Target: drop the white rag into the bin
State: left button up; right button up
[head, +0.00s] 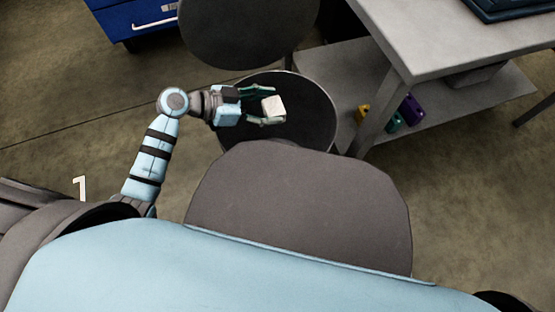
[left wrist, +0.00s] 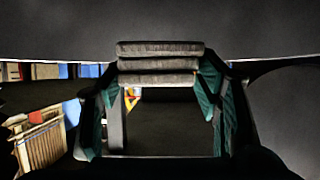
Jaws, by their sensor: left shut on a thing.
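The white rag (head: 273,106) is a small pale folded block between the fingertips of my left gripper (head: 276,105). The gripper is shut on it. In the left wrist view the rag (left wrist: 160,63) shows as stacked grey-white folds across the teal fingers. The bin (head: 319,108) looks like a round dark opening with a thin light rim. In the head view my left gripper and the rag overlap this opening; their height above it is hard to tell. My right gripper is not in view.
A grey round disc (head: 250,30), perhaps a lid or seat, lies just beyond the bin. A grey table (head: 455,40) stands to the right, its lower shelf (head: 450,105) holding small coloured items. A blue drawer cabinet (head: 130,22) stands at upper left. Open floor lies at left.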

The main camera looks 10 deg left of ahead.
pick_arm(q)
jog(key=o, duration=1.2)
jog(key=v, duration=1.2)
jog(key=shift+r, duration=0.1)
